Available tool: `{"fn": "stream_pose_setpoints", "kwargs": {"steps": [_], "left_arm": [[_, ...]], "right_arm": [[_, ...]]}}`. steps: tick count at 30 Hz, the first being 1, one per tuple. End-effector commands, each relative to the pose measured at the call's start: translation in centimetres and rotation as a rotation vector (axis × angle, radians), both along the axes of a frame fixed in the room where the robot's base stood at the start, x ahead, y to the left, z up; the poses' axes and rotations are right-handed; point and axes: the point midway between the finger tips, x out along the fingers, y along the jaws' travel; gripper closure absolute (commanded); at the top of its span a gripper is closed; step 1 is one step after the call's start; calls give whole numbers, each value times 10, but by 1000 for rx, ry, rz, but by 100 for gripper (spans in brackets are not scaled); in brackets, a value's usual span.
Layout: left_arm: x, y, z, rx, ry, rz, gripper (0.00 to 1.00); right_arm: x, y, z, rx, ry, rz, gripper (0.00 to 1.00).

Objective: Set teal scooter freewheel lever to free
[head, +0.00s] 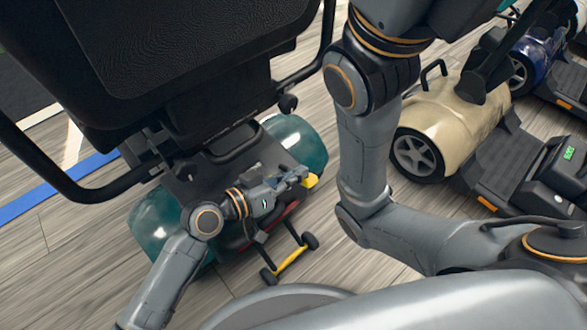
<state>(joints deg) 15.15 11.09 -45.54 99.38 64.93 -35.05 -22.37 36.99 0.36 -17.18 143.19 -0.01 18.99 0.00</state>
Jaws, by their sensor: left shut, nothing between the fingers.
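The teal scooter (300,142) stands at the left, seen from above and behind, with its black seat over it. A small yellow piece, which looks like the freewheel lever (311,181), shows at the scooter's rear. My left gripper (300,175) is shut and empty, with its fingertips right beside the yellow piece. I cannot tell whether they touch it. The gripper and wrist hide part of the scooter's rear and the lever's base, so the lever's setting is unclear. My right arm crosses the right side of the view, but its gripper is out of view.
The black seat (190,60) and its armrests overhang the scooter. A yellow bar (291,260) with small black wheels sticks out at its rear. A beige scooter (450,125) and a blue scooter (540,50) stand to the right. Some wooden floor is free between the scooters.

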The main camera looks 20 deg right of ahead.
Motion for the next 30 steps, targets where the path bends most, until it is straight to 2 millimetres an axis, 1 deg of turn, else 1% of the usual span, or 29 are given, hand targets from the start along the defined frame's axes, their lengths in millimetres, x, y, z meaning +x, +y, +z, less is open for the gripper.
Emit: {"fn": "stream_pose_setpoints", "kwargs": {"steps": [17,20,23,26,30], "left_arm": [[-3,-1,-4,12,-16,-3,100],[-4,3,-3,12,-16,-3,100],[-7,14,-2,15,-17,-2,100],[-12,31,3,13,-18,0,100],[-21,61,11,13,-20,0,100]], "right_arm": [[2,1,1,1,3,0,17],[2,0,1,1,2,0,17],[2,0,1,1,2,0,17],[2,0,1,0,3,0,17],[2,1,1,0,3,0,17]]}}
